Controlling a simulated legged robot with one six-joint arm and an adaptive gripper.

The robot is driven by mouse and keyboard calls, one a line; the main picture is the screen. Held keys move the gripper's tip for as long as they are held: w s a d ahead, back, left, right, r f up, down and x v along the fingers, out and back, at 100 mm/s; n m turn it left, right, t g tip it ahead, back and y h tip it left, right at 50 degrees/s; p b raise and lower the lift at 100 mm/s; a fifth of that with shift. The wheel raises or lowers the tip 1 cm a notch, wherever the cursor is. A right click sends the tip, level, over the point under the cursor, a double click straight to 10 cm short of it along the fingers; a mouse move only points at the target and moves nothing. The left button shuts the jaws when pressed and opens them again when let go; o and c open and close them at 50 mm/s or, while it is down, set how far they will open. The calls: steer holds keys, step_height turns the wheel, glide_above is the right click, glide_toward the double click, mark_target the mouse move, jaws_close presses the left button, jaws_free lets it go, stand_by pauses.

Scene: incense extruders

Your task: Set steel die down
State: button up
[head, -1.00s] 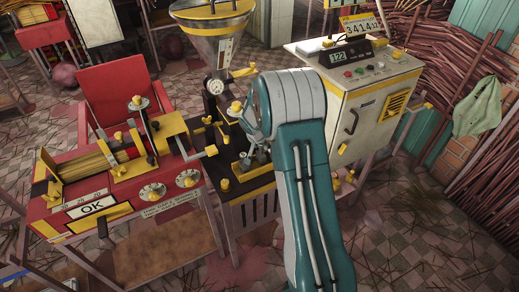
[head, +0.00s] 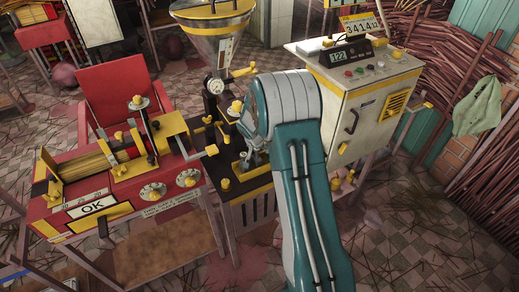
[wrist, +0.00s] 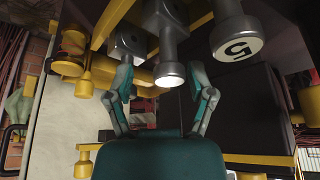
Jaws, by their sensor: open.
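In the wrist view my gripper (wrist: 161,76) has its two fingers spread apart. A grey steel cylinder with a bright round end (wrist: 168,74), which looks like the steel die, shows between and beyond the fingertips. I see a gap on each side of it and cannot tell if it rests on something. In the head view my gripper (head: 252,160) is small, over the dark bench (head: 238,182) between the red machine and the white cabinet. My arm hides part of that spot, and I cannot make out the die there.
Yellow bars and knobs crowd around. The red extruder (head: 105,190) stands left, a steel hopper (head: 214,40) behind, and the white cabinet (head: 370,110) right.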

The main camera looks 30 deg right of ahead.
steer(key=s+a+r+n, duration=0.1)
steer(key=s+a+r, duration=0.2)
steer(key=r, duration=0.4)
steer(key=s+a+r, duration=0.2)
steer(key=s+r, duration=0.2)
steer(key=r, duration=0.2)
steer(key=s+a+r+n, duration=0.1)
steer(key=s+a+r, duration=0.2)
steer(key=r, duration=0.4)
steer(key=s+a+r+n+y, duration=0.1)
steer(key=s+a+r+n, duration=0.1)
steer(key=s, duration=0.6)
steer(key=s+a+r+n+t+y, duration=0.1)
steer(key=s+a+r+n, duration=0.1)
steer(key=s, duration=0.6)
steer(key=s+a+r+n+t+y, duration=0.1)
steer(key=s+a+r+n, duration=0.1)
steer(key=s+a, duration=0.3)
steer(key=s+r, duration=0.1)
steer(key=s, duration=0.2)
steer(key=shift+a+r+n, duration=0.15)
steer(key=shift+r+n, duration=0.1)
steer(key=shift+n, duration=0.05)
